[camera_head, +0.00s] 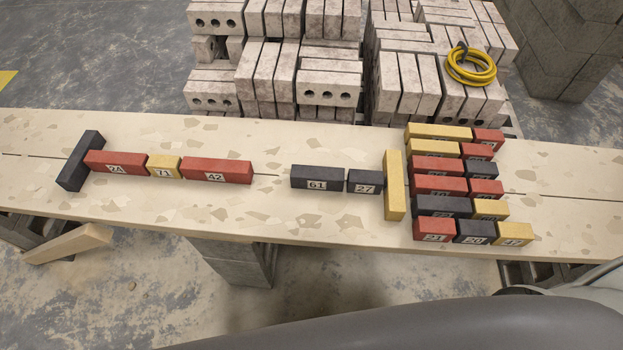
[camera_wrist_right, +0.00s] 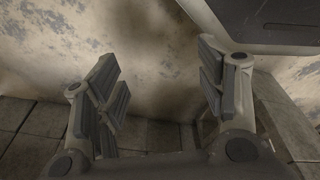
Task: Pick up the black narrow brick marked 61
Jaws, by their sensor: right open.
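The black narrow brick marked 61 (camera_head: 317,178) lies on the plank table in the middle of the head view, its label facing me. A shorter black brick marked 27 (camera_head: 364,181) lies close to its right end. To its left is a bare gap, then the red brick marked 42 (camera_head: 216,171). My right gripper (camera_wrist_right: 163,90) shows in the right wrist view, open with its fingers wide apart and nothing between them. No task brick shows in that view. My left gripper is not in view.
The plank table (camera_head: 330,225) is bare in front of the brick. A yellow brick (camera_head: 394,185) stands crosswise right of 27, with rows of mixed bricks beyond. At left lie a black crosswise brick (camera_head: 80,160), red 24 (camera_head: 115,162) and yellow 71 (camera_head: 163,166). Pale brick stacks (camera_head: 330,75) stand behind.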

